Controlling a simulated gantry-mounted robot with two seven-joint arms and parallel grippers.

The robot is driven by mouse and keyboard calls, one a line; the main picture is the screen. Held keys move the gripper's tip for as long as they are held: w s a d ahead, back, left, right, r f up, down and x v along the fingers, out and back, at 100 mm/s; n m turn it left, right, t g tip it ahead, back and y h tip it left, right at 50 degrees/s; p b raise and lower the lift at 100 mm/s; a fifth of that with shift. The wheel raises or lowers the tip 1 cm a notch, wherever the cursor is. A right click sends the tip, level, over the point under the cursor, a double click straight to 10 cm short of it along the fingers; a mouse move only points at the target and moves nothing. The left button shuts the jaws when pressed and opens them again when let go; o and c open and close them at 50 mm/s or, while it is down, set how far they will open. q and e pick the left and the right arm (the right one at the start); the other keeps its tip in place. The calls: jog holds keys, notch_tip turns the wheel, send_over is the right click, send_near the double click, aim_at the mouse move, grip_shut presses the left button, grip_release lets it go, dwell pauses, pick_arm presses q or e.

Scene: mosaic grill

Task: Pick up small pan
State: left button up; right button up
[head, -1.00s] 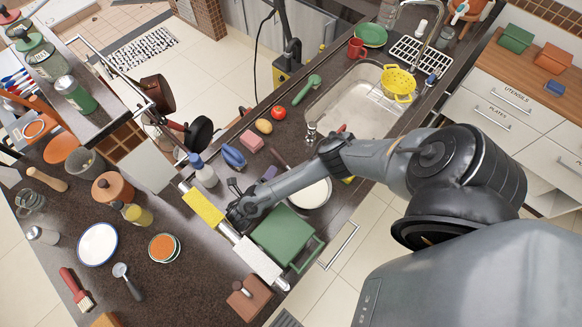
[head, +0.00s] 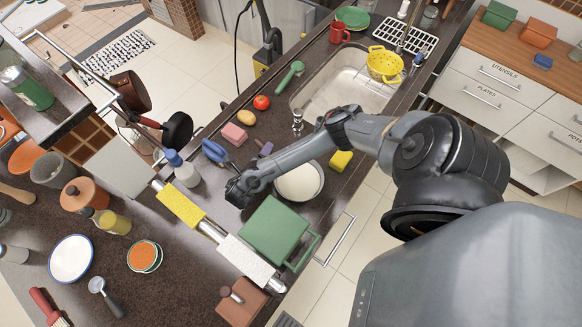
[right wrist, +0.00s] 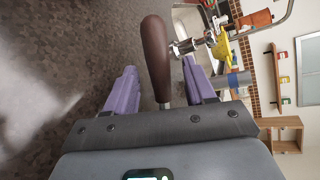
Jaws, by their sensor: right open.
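In the right wrist view, the open fingers of my right gripper (right wrist: 160,65) stand on either side of a brown handle (right wrist: 156,55) with a metal stem. I cannot tell whether they touch it. My left gripper is not in view.
A green box (head: 275,232) stands near the counter's front edge below the pan. A yellow sponge (head: 341,160), blue clamp-like item (head: 215,151), pink block (head: 234,134) and spray bottle (head: 183,170) lie around. The sink (head: 345,85) is beyond. Dark pans (head: 178,131) hang at left.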

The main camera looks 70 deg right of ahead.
jog(key=shift+d+f, duration=0.25)
jog(key=shift+d, duration=0.3)
jog(key=shift+d+f, duration=0.15)
jog(key=shift+d, duration=0.5)
grip_shut()
